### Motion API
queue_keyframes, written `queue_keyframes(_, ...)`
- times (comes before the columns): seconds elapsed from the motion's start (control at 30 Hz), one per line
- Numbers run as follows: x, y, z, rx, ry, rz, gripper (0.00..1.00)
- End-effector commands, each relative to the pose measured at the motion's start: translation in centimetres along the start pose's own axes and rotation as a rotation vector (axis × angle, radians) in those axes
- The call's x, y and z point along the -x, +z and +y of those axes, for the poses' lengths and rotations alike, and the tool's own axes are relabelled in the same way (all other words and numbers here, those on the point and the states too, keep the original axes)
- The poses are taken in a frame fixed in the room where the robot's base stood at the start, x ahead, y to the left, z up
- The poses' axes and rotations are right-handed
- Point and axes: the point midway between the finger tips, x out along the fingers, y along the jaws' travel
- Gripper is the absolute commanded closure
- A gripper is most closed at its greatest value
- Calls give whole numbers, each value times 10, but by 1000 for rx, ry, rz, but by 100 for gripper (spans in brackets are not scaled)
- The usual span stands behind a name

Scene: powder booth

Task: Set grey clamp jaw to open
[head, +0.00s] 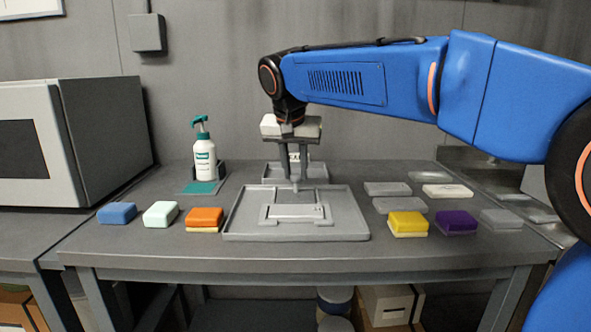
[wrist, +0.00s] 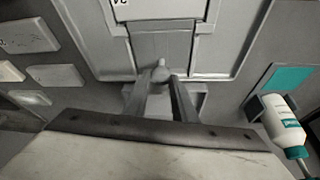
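The grey clamp jaw (head: 293,211) looks like a flat plate in the middle of a grey tray (head: 235,230). It also shows in the wrist view (wrist: 163,45), with a small pale upright knob (wrist: 159,71) at its near edge. The jaw's exact angle is hard to tell. My gripper (head: 295,178) points down over the back of the tray. In the wrist view its fingertips (wrist: 163,80) are apart, close to the knob, with a gap visible at the right finger. Whether either finger touches the knob is unclear.
Blue, mint and orange blocks lie left of the tray; yellow (head: 407,222) and purple (head: 456,221) blocks and several grey pads lie right. A grey box (head: 75,140) stands far left.

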Motion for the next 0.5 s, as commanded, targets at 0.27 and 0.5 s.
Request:
queue_keyframes(0.27,-3,-8,-2,-1,1,0,100)
queue_keyframes(0.5,-11,-28,-6,-1,0,0,100)
